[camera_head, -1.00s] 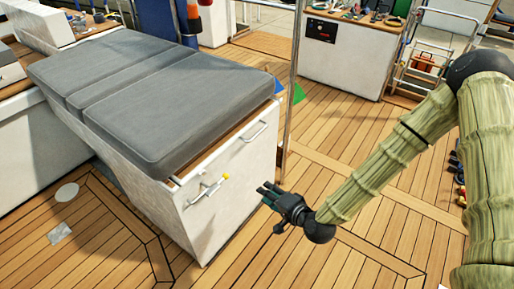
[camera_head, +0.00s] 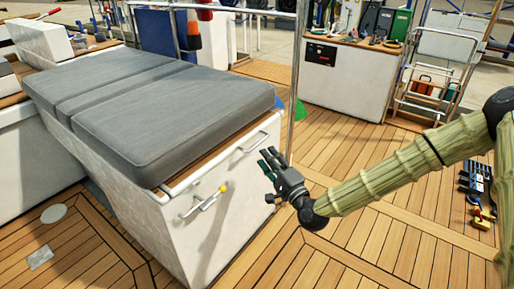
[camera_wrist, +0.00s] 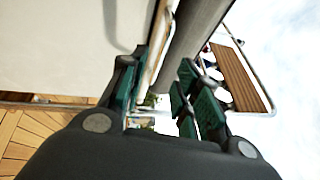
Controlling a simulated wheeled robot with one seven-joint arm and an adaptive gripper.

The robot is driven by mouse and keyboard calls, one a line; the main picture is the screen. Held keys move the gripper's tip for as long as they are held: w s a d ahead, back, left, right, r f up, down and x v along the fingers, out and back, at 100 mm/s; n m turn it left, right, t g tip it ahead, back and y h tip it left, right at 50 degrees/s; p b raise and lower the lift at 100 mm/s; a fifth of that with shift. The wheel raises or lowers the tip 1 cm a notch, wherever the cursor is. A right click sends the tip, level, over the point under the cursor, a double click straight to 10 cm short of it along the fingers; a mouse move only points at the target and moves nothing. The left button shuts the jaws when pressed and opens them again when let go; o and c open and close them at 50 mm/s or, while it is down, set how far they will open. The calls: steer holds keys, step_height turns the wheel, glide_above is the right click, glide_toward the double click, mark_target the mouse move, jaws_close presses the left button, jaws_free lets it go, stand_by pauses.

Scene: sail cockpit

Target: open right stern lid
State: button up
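The stern bench is a white box with a grey three-part cushion (camera_head: 150,105) and a wood-trimmed lid edge (camera_head: 205,165). A metal bar handle (camera_head: 252,143) is near the top right of its white end face (camera_head: 225,205). A latch-like fitting with a yellow tip (camera_head: 203,201) is lower left. My gripper (camera_head: 268,163) is in front of this face, just below and right of the bar handle, seemingly apart from it. In the wrist view its green-padded fingers (camera_wrist: 160,100) are spread with a gap between them, holding nothing visible. The white face and cushion edge (camera_wrist: 200,30) lie beyond them.
A metal post (camera_head: 297,75) rises at the bench's right corner, close behind my gripper. The wooden deck (camera_head: 400,230) in front is mostly clear.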

mark_target(257, 143)
steer(key=b+x, duration=0.1)
steer(key=x, duration=0.6)
steer(key=shift+w+a+b, duration=0.1)
steer(key=shift+w+b, duration=0.1)
steer(key=shift+b, duration=0.15)
jaws_close()
